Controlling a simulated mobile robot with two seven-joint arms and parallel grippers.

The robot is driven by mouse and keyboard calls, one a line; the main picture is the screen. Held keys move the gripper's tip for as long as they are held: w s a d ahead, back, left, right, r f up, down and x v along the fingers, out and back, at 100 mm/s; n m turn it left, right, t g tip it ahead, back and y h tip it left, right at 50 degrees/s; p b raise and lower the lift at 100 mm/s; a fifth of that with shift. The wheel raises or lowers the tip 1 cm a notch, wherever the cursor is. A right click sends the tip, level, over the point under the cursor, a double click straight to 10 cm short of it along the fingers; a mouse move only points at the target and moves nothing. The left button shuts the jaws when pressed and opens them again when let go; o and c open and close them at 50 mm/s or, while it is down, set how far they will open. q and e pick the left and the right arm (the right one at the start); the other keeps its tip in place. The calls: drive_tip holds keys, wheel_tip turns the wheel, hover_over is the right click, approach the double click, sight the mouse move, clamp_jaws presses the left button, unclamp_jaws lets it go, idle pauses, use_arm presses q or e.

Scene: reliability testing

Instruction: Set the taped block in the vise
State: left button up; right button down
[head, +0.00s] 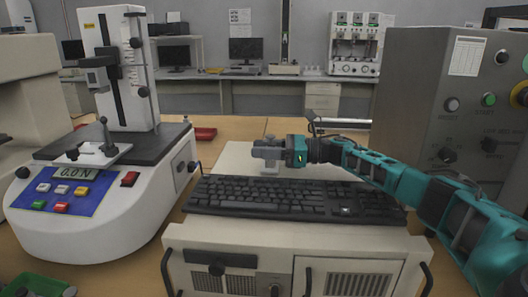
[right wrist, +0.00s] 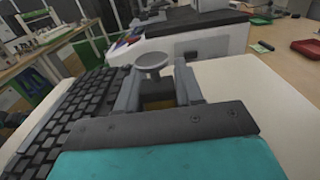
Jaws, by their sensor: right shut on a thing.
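My right gripper (head: 266,153) is above the far edge of the keyboard, its arm coming in from the right. In the right wrist view, its two grey fingers (right wrist: 158,92) are shut on a grey part with a round disc top (right wrist: 153,61). Something brownish shows low between the fingers, too small to name; I cannot make out tape on it. A small vise-like fixture (head: 92,152) with an upright lever stands on the dark plate of the white test machine (head: 105,210) at left, well apart from the gripper. My left gripper is not in view.
A black keyboard (head: 290,198) lies on a beige cabinet (head: 290,240) below my right arm. A grey control box (head: 450,95) stands close on the right. A green bin (head: 38,285) is at lower left.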

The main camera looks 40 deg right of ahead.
drive_tip(key=shift+f, duration=0.15)
drive_tip(key=shift+f+b, duration=0.2)
drive_tip(key=shift+b, duration=0.15)
drive_tip(key=c, duration=0.7)
unclamp_jaws()
drive_tip(key=shift+r, duration=0.1)
